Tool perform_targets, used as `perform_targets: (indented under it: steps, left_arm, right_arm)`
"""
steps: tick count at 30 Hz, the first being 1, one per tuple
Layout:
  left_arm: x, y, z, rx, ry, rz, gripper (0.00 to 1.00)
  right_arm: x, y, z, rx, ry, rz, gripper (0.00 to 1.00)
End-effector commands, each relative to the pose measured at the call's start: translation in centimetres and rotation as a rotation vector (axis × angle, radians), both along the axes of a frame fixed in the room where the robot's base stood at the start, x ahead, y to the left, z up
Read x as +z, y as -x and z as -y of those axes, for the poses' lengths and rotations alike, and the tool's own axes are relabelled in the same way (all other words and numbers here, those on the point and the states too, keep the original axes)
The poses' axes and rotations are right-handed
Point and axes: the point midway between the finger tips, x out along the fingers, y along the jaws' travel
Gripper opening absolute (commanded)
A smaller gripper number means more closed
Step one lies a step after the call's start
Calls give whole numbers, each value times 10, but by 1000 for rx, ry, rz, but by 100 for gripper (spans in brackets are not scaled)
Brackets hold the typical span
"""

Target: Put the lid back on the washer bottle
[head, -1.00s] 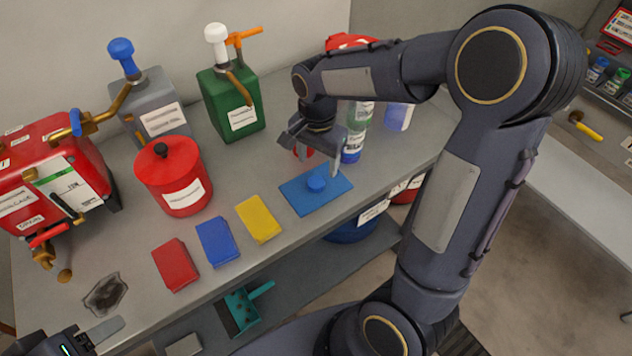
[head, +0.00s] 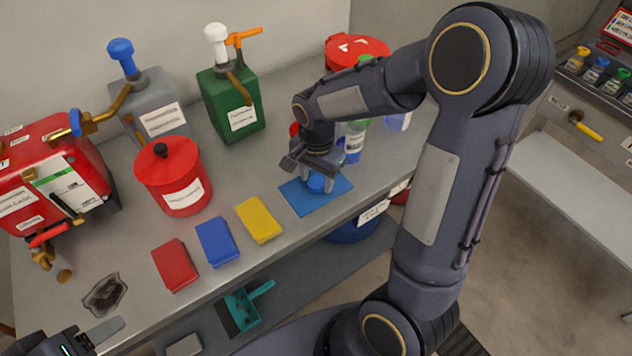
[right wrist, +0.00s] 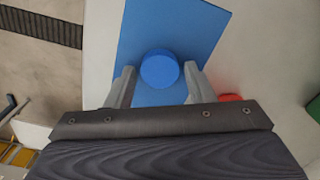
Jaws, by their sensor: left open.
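A round blue lid (head: 316,184) lies on a flat blue mat (head: 300,203) near the bench's front edge; the right wrist view shows the lid (right wrist: 160,69) too. My right gripper (head: 317,180) is lowered over the mat. Its fingers (right wrist: 160,80) stand on either side of the lid, with small gaps, so it is open. Behind this gripper stands a clear bottle (head: 354,142) with blue in its lower part, partly hidden by my arm. I cannot tell for sure that it is the washer bottle. My left gripper (head: 93,338) is open and empty at the lower left, partly cut off.
Yellow (head: 258,220), blue (head: 217,242) and red (head: 175,265) cloths lie left of the mat. A red lidded can (head: 174,178), a green pump can (head: 232,103) and a grey pump can (head: 154,105) stand behind. Another bottle (head: 398,121) stands right of my forearm.

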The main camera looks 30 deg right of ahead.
Motion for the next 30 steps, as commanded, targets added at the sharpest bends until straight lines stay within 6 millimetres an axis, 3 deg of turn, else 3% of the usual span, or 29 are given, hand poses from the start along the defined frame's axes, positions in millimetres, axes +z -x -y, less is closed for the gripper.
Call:
perform_targets:
  steps: [1,7,20,26,30]
  left_arm:
    - [0,0,0,0,0,0,57]
    - [0,0,0,0,0,0,57]
    - [1,0,0,0,0,0,57]
    - [4,0,0,0,0,0,57]
    - [4,0,0,0,0,0,57]
  right_arm:
    - [0,0,0,0,0,0,42]
    - [0,0,0,0,0,0,16]
    - [6,-1,0,0,0,3,15]
    - [33,-1,0,1,-1,6,15]
    - [62,21,-10,4,-2,9,15]
